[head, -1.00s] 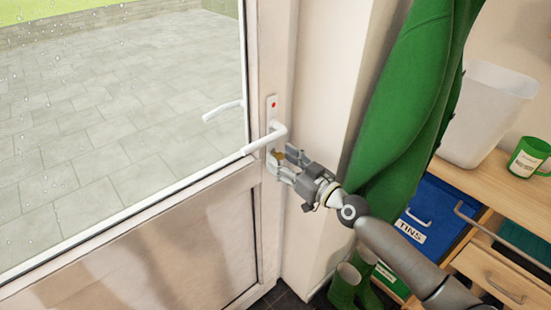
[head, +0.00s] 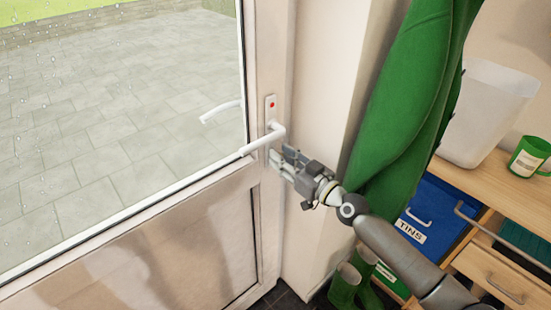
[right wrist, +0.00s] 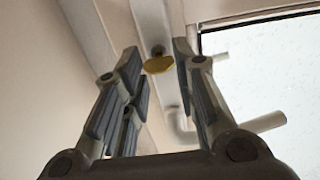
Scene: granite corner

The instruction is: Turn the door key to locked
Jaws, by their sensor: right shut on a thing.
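The brass door key (right wrist: 158,64) sits in the lock on the door's edge strip, its yellow bow showing between my right gripper's fingers in the right wrist view. In the head view the fingers hide the key. The lock plate (head: 270,109) above the handle carries a red mark. The white door (head: 262,225) looks closed against its frame. My left gripper is not in view.
A green garment (head: 405,95) hangs right of the door, close to my right arm, with green boots (head: 345,285) below. A wooden unit (head: 485,190) at the right holds a white bin (head: 490,115), a green mug (head: 528,158) and a blue tins box (head: 435,210).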

